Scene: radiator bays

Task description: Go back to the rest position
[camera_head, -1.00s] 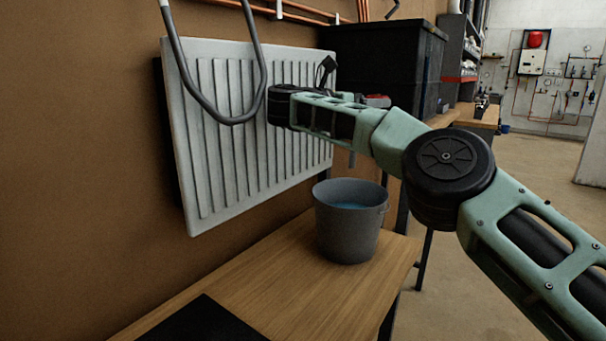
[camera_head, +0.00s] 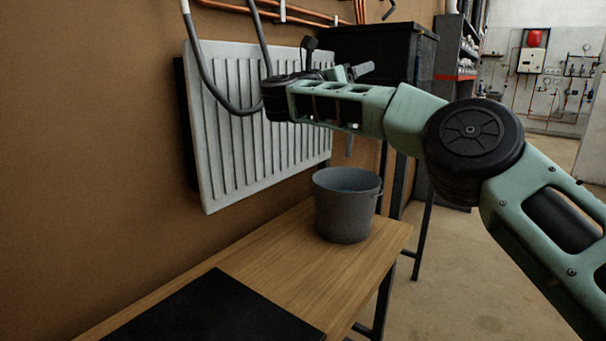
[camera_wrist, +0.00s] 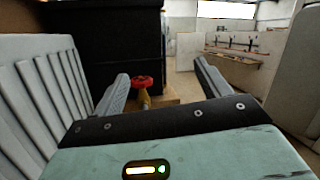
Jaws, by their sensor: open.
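My gripper (camera_wrist: 158,90) shows in the wrist view with its two grey fingers spread wide apart and nothing between them in its grasp. In the head view my arm reaches in from the right, and the gripper end (camera_head: 352,72) is partly hidden behind the arm, in front of the radiator's right end. The white ribbed radiator (camera_head: 225,150) hangs on the brown wall, and its edge shows at the left of the wrist view (camera_wrist: 35,95). A red valve handle (camera_wrist: 142,82) on a brass-coloured body appears beyond the fingers.
A grey bucket (camera_head: 343,215) with bluish contents stands on the wooden bench (camera_head: 290,265) below my arm. A black mat (camera_head: 215,312) lies at the bench's near end. A grey hose (camera_head: 205,70) loops before the radiator. A black cabinet (camera_head: 375,50) stands behind. Floor is open at right.

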